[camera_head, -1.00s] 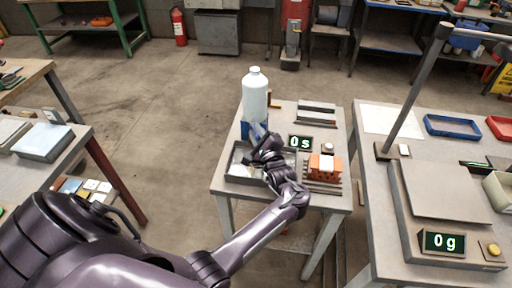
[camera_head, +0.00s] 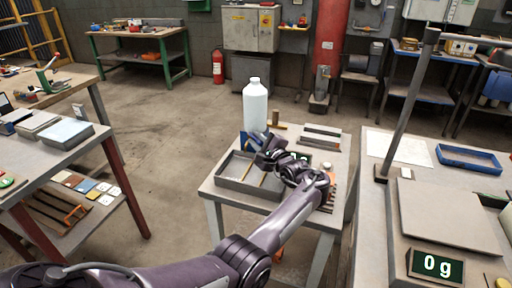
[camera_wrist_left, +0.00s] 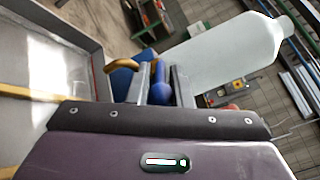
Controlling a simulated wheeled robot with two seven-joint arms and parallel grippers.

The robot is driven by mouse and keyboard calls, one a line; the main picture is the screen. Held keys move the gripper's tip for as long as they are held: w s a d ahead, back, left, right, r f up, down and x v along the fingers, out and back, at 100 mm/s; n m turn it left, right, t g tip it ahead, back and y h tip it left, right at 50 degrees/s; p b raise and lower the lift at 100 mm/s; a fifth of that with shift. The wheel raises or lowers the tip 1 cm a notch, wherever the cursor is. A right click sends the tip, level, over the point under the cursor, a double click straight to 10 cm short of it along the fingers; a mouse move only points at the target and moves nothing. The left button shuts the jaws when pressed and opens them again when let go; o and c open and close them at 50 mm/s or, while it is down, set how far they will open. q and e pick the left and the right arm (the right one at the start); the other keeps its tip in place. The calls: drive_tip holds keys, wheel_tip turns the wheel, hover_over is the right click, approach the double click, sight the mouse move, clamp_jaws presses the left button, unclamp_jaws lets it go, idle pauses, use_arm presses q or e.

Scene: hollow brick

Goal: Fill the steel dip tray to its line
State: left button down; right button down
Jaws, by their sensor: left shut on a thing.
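The steel dip tray (camera_head: 240,192) sits at the front left of the small table; it also shows in the wrist view (camera_wrist_left: 88,32), with a yellow strip (camera_wrist_left: 28,92) across its inside. I cannot tell its liquid level. A translucent white bottle (camera_head: 255,104) stands upright behind the tray by a blue part (camera_head: 244,142). My left gripper (camera_head: 265,148) is between tray and bottle. In the wrist view its fingers (camera_wrist_left: 161,82) are shut on a blue knob-like piece (camera_wrist_left: 160,93), beside a curved brass spout (camera_wrist_left: 122,64). My right gripper is out of view.
Grey bars (camera_head: 320,138) lie at the back right. A scale reading 0 g (camera_head: 437,264) and a post (camera_head: 405,110) stand on the right bench. The floor left of the table is clear.

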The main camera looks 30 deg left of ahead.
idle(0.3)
use_arm(q)
drive_tip(key=c, duration=1.5)
unclamp_jaws()
drive_tip(key=shift+d, duration=0.15)
drive_tip(key=v, duration=0.7)
drive_tip(key=shift+s+d, duration=0.15)
drive_tip(key=shift+d, duration=0.1)
